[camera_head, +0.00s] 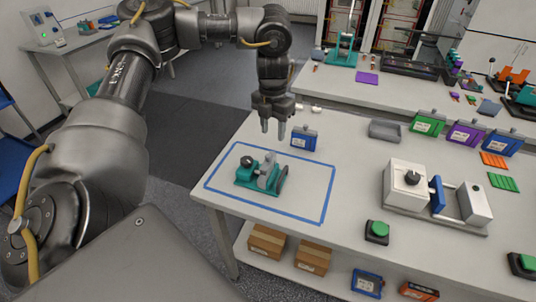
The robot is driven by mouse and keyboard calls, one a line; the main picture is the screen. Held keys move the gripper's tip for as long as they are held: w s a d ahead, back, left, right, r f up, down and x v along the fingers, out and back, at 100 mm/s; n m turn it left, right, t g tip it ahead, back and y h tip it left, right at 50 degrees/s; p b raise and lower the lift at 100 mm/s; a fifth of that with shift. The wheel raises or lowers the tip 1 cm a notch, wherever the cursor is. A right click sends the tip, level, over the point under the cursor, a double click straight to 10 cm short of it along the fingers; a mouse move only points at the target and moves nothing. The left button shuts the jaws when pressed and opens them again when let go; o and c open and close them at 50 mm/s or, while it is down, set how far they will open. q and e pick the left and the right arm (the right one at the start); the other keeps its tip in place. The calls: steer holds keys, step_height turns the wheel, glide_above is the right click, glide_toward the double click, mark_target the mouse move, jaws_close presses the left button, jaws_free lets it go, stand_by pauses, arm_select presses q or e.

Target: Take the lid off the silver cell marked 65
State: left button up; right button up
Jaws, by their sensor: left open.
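I cannot make out a number 65 on anything at this size. A teal fixture (244,180) with a grey upright part (270,172) stands inside a blue taped rectangle on the near table; I cannot tell whether that part is the silver cell. A blue cell-like block (304,139) with a grey top stands at the table's far left edge. My left gripper (273,131) points down with its fingers apart and empty, left of the blue block and behind the fixture in the picture. My right gripper is out of view.
A grey tray (384,130) and green (427,124), purple (466,132) and blue (502,143) blocks line the table's back. A white and grey machine (407,184) stands at right, with a green button (377,230) in front. The taped area's right part is clear.

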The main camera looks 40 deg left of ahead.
arm_select(q)
steer(key=a+r, duration=0.1)
glide_above(268, 155)
steer(key=f, duration=0.5)
steer(key=shift+w+a+f, duration=0.15)
steer(key=shift+w+f, duration=0.1)
steer(key=shift+f, duration=0.3)
steer(key=f, duration=0.4)
steer(key=shift+s+f, duration=0.2)
steer(key=shift+f, duration=0.2)
jaws_close()
